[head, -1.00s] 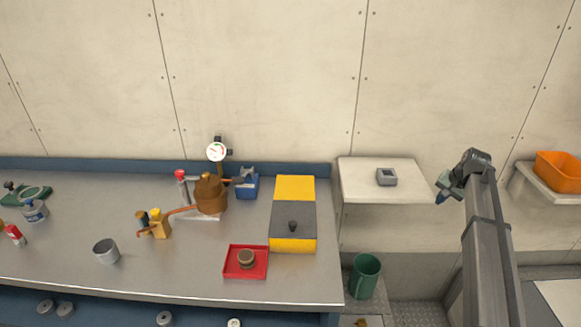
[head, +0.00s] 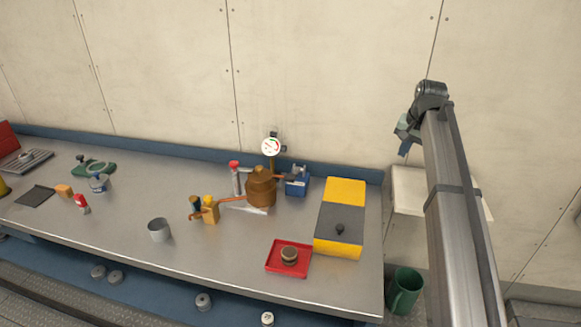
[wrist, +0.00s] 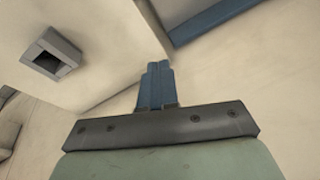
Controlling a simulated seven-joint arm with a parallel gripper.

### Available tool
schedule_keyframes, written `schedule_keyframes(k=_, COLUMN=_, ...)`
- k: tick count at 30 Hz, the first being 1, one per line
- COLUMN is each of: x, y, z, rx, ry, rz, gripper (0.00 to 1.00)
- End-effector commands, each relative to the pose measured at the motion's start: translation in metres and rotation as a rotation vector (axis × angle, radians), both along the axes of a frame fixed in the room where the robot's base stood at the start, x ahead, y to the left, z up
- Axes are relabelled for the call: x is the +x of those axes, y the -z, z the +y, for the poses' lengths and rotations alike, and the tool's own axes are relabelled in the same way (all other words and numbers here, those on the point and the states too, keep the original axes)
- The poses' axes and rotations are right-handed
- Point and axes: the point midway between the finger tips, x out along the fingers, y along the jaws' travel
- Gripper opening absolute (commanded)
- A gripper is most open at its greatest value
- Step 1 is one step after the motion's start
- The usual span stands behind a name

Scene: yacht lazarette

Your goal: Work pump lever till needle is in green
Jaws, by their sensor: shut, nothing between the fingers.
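The pump (head: 261,188) seems to be the rounded copper-brown body on the metal bench. A thin copper-coloured rod (head: 229,200), perhaps its lever, reaches left from it; I cannot tell for sure. A red-topped grey post (head: 236,177) stands just behind it. A round white gauge (head: 271,147) with red and green marks is above the pump, by the wall; its needle is too small to read. My gripper (head: 404,145) is raised at the right, well away from the pump. In the wrist view its blue fingers (wrist: 157,85) are together and empty.
Right of the pump are a blue item (head: 298,182) and a yellow-and-grey box (head: 341,218). A red tray (head: 275,266) with a round brown piece and a grey cup (head: 159,230) are in front. A pale shelf (head: 408,190) lies beyond the bench's right end, below my gripper.

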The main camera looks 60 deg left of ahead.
Motion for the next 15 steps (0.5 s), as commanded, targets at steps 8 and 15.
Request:
schedule_keyframes(k=8, x=-0.1, y=-0.032, z=0.06, rx=-0.054, ry=-0.103, rz=-0.023, gripper=0.0)
schedule_keyframes(k=15, x=-0.188, y=-0.059, z=0.098, rx=-0.098, ry=-0.186, rz=-0.049, gripper=0.0)
